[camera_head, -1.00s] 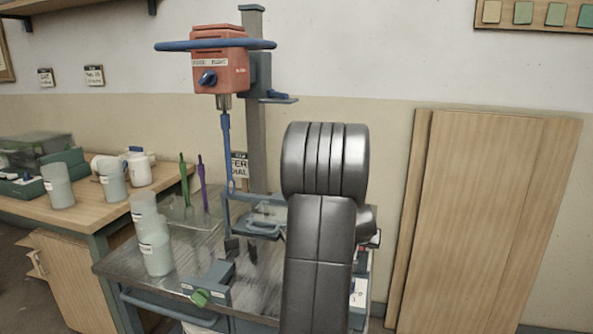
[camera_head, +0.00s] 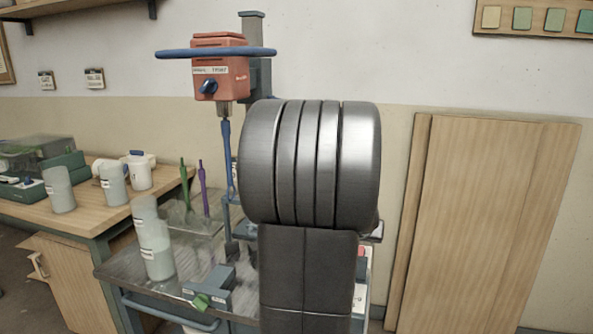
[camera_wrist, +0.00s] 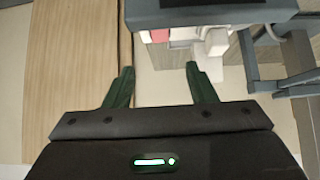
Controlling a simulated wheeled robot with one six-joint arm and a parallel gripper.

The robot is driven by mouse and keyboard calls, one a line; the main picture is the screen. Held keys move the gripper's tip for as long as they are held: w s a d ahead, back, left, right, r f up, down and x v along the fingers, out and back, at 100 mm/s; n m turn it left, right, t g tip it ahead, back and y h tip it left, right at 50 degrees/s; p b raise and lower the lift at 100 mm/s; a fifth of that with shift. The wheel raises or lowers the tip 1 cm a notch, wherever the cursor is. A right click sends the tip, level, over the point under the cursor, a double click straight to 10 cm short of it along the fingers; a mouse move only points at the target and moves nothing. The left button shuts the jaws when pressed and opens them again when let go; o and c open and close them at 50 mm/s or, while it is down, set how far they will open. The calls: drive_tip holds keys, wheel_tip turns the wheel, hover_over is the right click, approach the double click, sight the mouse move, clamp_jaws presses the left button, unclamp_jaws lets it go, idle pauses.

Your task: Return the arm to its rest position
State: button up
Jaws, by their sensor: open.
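My gripper (camera_wrist: 160,80) shows in the wrist view with its two dark green fingers spread apart. It is open, with nothing between the fingertips. In the head view my own arm fills the middle of the picture, and the gripper itself is hidden. The arm stands in front of the grey bench (camera_head: 130,267) and hides its right part.
A red mixer (camera_head: 222,75) with a blue bar stands behind the bench. Stacked cups (camera_head: 156,255) stand on the bench's left part, with green (camera_head: 185,185) and purple (camera_head: 203,190) tools behind. A wooden panel (camera_head: 490,220) leans at the wall on the right.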

drive_tip(key=shift+s+a+r, duration=0.15)
drive_tip(key=shift+s+r, duration=0.25)
drive_tip(key=b+x, duration=0.1)
drive_tip(key=x, duration=1.3)
drive_tip(key=shift+w+r+b, duration=0.1)
drive_tip(key=shift+b, duration=0.25)
drive_tip(key=shift+r+p, duration=0.3)
drive_tip(key=shift+p, duration=1.25)
drive_tip(key=g+p, duration=0.1)
drive_tip(key=p, duration=0.5)
drive_tip(key=g+p, duration=0.1)
drive_tip(key=p, duration=0.4)
drive_tip(key=shift+w+r+y+p, duration=0.1)
drive_tip(key=shift+w+y+p, duration=0.15)
drive_tip(key=shift+y+p, duration=0.15)
drive_tip(key=g+p, duration=0.2)
drive_tip(key=p, duration=0.4)
drive_tip(key=shift+w, duration=0.1)
drive_tip(key=shift+s+r+b, duration=0.25)
drive_tip(key=shift+r+b, duration=0.1)
drive_tip(key=shift+r, duration=0.05)
drive_tip(key=shift+r, duration=0.1)
